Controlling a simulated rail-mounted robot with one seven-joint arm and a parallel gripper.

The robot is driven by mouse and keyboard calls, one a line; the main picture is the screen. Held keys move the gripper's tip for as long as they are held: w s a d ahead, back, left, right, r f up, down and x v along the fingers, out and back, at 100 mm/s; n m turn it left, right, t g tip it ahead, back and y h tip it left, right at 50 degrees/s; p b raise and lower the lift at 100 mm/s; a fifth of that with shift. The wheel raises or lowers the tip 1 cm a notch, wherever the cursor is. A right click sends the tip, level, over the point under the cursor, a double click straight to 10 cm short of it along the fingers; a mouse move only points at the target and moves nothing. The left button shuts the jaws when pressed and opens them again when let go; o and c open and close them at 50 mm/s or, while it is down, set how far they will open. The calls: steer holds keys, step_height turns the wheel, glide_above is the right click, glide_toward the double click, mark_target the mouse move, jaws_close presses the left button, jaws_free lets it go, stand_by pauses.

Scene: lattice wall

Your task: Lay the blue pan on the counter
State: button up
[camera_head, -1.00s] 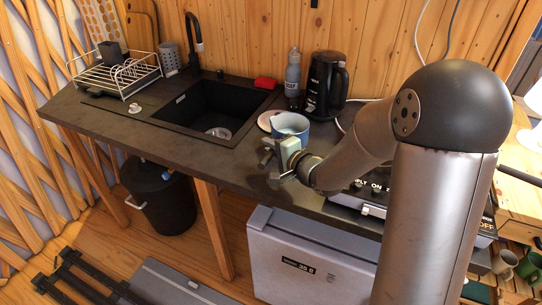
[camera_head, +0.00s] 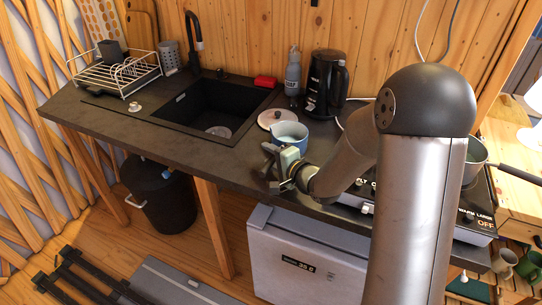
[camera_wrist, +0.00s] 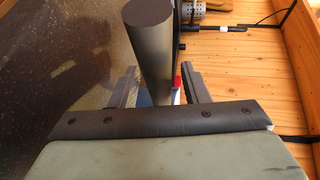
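The blue pan (camera_head: 291,143), pale inside, is upright at the counter (camera_head: 225,165) near its front edge, right of the sink. Its base is hidden, so contact with the counter is not clear. My gripper (camera_head: 278,170) is at the pan's near side. In the wrist view, a dark cylindrical handle (camera_wrist: 150,55) stands between the two fingers of my gripper (camera_wrist: 160,85). The fingers are apart, with a gap showing on the handle's right, so they look open around it. The pan's bowl is mostly hidden there.
A round pale plate or lid (camera_head: 272,117) lies behind the pan. The sink (camera_head: 200,110) is to the left. Another pan (camera_head: 474,160) is on the cooktop at right.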

steer(key=shift+r, duration=0.15)
steer(key=v, duration=1.2)
stand_by(0.4)
